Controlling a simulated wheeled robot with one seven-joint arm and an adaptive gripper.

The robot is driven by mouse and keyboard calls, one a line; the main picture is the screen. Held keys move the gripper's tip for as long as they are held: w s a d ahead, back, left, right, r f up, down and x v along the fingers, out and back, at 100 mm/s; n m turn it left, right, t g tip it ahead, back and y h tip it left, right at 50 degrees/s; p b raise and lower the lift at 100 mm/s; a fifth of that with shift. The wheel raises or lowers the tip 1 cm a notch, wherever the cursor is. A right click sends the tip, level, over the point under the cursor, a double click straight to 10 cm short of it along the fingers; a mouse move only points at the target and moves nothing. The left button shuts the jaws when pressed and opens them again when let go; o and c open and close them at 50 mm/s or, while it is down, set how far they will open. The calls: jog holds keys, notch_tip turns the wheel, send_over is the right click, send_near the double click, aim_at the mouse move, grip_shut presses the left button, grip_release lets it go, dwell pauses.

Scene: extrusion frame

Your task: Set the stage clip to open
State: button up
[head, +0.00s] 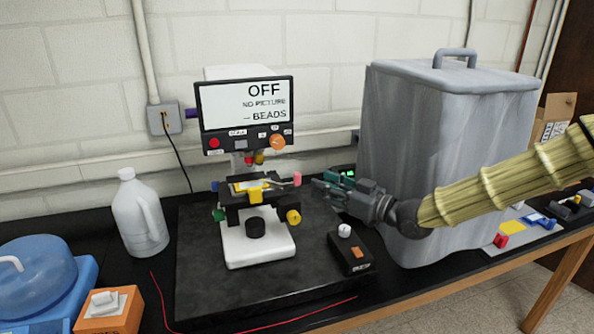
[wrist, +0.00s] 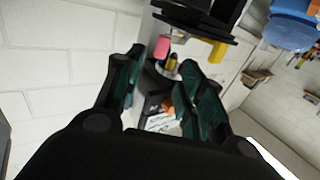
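A microscope with a screen (head: 247,103) reading "OFF, NO PICTURE – BEADS" stands on a dark mat. Its black stage (head: 240,213) carries a yellow-edged slide area (head: 248,187). A thin metal arm with a pink tip (head: 297,179) lies along the stage's right side; it looks like the stage clip, but I cannot tell its setting. The pink tip also shows in the wrist view (wrist: 162,45). My gripper (head: 322,184) is just right of the pink tip, apart from it in the head view. Its fingers (wrist: 162,62) are spread and empty.
Yellow (head: 293,217) and green (head: 218,215) knobs sit on the microscope's sides. A black control box (head: 350,253) with a white knob stands in front of my gripper. A large grey covered bin (head: 440,140) stands right behind it. A white jug (head: 141,215) is left.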

aim_at(300, 175)
jog(key=p+x, duration=0.1)
jog(key=x, duration=0.3)
jog(key=p+x, duration=0.2)
jog(key=x, duration=0.2)
jog(key=shift+w+a+r+p, duration=0.1)
jog(key=shift+a+r+p, duration=0.1)
jog(key=shift+p, duration=0.1)
jog(key=shift+w+a+f, duration=0.15)
jog(key=shift+w+a, duration=0.2)
jog(key=shift+c, duration=0.5)
grip_shut()
